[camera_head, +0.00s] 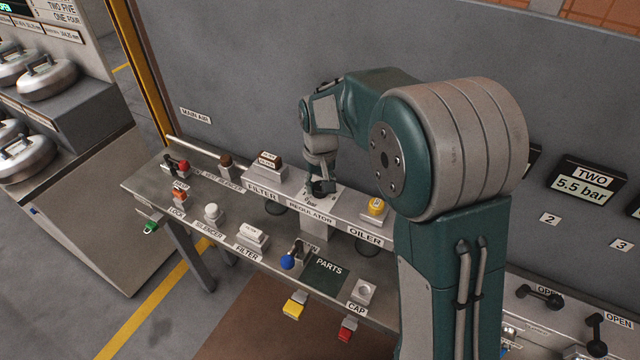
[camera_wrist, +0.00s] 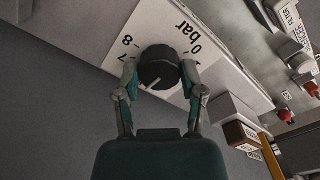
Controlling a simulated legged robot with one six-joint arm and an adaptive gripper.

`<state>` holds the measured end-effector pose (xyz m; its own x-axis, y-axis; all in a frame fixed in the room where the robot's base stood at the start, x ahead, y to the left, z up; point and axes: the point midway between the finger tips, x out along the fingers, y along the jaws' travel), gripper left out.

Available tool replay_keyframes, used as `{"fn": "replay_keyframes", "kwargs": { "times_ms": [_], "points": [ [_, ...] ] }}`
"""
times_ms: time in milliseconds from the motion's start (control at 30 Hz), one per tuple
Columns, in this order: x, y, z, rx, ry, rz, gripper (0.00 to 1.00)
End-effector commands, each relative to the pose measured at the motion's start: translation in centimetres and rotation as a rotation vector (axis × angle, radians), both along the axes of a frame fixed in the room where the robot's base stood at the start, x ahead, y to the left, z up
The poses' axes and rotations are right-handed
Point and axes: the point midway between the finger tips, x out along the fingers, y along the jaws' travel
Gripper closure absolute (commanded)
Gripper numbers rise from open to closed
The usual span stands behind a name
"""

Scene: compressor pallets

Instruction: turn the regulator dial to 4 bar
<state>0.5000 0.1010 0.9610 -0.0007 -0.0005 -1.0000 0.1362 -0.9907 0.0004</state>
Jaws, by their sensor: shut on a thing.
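The regulator dial (camera_wrist: 159,66) is a round black knob on a white scale plate (camera_wrist: 150,24) in the wrist view. Its pale pointer line aims toward the lower left of that picture. The marks 7, 8 and "0 bar" show on the plate; the numbers near the pointer are hidden, so I cannot read the exact setting. My gripper (camera_wrist: 160,76) is shut on the dial, one finger on each side. In the head view my gripper (camera_head: 321,186) is at the REGULATOR label (camera_head: 311,216) and mostly covers the dial.
FILTER block (camera_head: 268,170) stands left of the regulator, the yellow-topped OILER (camera_head: 376,207) right. A lower shelf holds the blue-handled part (camera_head: 288,262) and the PARTS mat (camera_head: 324,276). A wall display (camera_head: 583,186) labelled TWO reads 5.5 bar. The grey back panel (camera_head: 240,80) rises behind.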

Motion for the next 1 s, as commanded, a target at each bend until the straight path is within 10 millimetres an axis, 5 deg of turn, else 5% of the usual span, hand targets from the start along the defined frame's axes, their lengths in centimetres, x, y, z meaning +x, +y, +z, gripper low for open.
{"fn": "replay_keyframes", "kwargs": {
  "times_ms": [500, 1000],
  "points": [
    [0.13, 0.04, -0.08, 0.001, -0.004, 0.431, 0.95],
    [0.14, 0.05, -0.07, 0.001, -0.005, 0.586, 0.95]
  ]
}}
